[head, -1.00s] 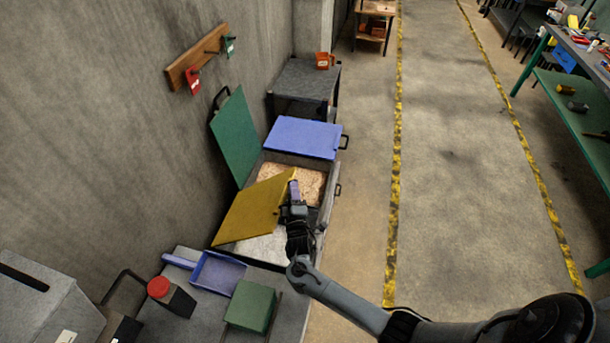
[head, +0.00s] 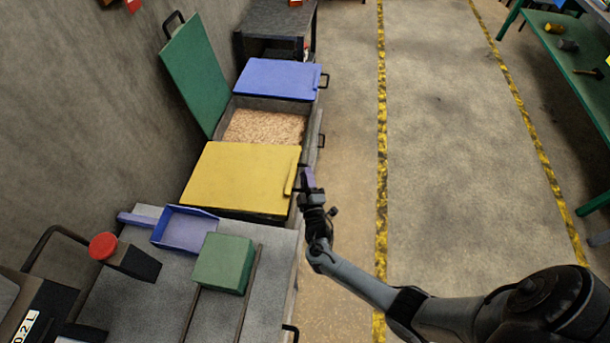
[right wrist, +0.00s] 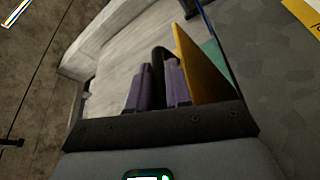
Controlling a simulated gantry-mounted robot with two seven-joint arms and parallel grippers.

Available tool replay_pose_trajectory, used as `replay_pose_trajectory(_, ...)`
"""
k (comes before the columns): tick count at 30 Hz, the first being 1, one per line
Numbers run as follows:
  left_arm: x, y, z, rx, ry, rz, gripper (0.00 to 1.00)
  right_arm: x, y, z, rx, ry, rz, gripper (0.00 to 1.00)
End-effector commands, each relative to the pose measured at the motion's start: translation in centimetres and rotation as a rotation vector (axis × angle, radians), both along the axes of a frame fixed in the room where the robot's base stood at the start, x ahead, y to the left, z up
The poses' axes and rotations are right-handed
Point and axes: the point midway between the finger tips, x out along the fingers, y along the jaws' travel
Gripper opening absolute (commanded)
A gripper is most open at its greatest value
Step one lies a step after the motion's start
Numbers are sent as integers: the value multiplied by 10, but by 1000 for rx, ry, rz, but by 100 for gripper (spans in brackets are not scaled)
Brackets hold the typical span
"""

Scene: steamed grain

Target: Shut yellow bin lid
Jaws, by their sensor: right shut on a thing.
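The yellow lid (head: 240,175) lies nearly level over the near compartment of the bin (head: 318,130), its top face up. I cannot tell whether it rests fully on the rim; a dark band shows below its near edge. My right gripper (head: 308,180) is at the lid's right, front edge. In the right wrist view its purple fingers (right wrist: 160,88) are closed together at a black handle (right wrist: 157,62), beside the yellow lid (right wrist: 200,70) seen edge-on. My left gripper is out of view.
The green lid (head: 196,72) stands open against the wall. The blue lid (head: 278,79) lies flat on the far compartment. Pale grain (head: 264,127) shows in the open middle one. A blue scoop (head: 185,230) and green box (head: 224,262) sit on the near counter. The aisle is clear.

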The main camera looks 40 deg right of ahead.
Motion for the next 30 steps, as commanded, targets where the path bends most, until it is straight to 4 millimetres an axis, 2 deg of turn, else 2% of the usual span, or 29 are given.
replay_pose_trajectory(12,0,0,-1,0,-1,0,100,0,0,-2,0,-1,0,0)
replay_pose_trajectory(13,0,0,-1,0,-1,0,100,0,0,-2,0,-1,0,22)
replay_pose_trajectory(14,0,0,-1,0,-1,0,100,0,0,-2,0,-1,0,25)
replay_pose_trajectory(23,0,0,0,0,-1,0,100,-1,1,-2,0,-1,0,25)
replay_pose_trajectory(30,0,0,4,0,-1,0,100,-23,14,-6,2,1,1,25)
